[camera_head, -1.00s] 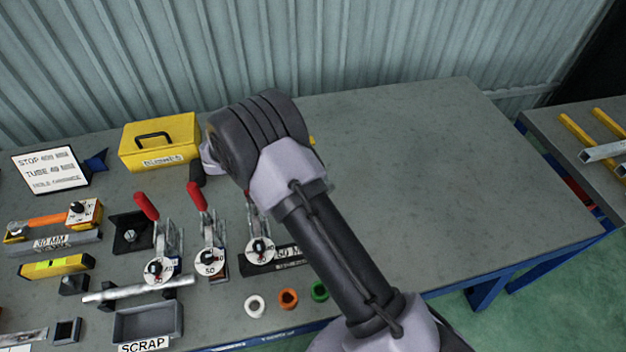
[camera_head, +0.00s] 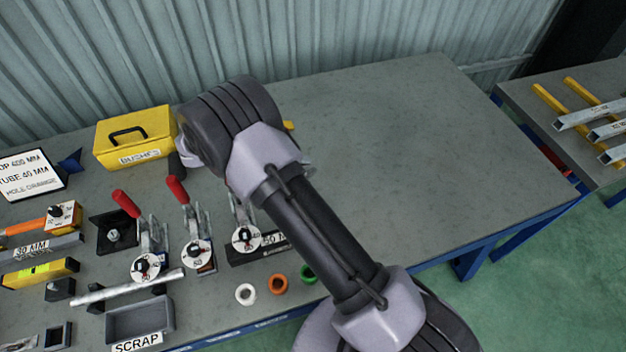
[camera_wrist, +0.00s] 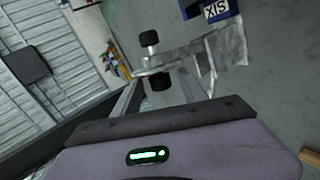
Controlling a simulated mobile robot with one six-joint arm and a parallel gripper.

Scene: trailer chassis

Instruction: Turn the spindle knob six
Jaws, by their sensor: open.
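In the wrist view, my gripper (camera_wrist: 160,76) is open, its two fingers reaching up the picture toward a grey metal bracket (camera_wrist: 228,48). A black knob (camera_wrist: 160,83) shows between the fingers, near the bracket's left end; I cannot tell whether they touch it. A second black knob (camera_wrist: 149,38) sits just beyond, on the other side of the bracket. A blue piece with a white label reading SIX (camera_wrist: 216,10), upside down, lies at the top. In the head view my arm hides the gripper, and I cannot make out the SIX label.
The grey bench (camera_head: 390,130) is clear to the right of my arm. On its left stand red-handled clamps with dials (camera_head: 196,252), a yellow box (camera_head: 135,138), a SCRAP tray (camera_head: 140,318) and coloured rings (camera_head: 278,284). A second bench with metal tubes (camera_head: 590,115) stands at right.

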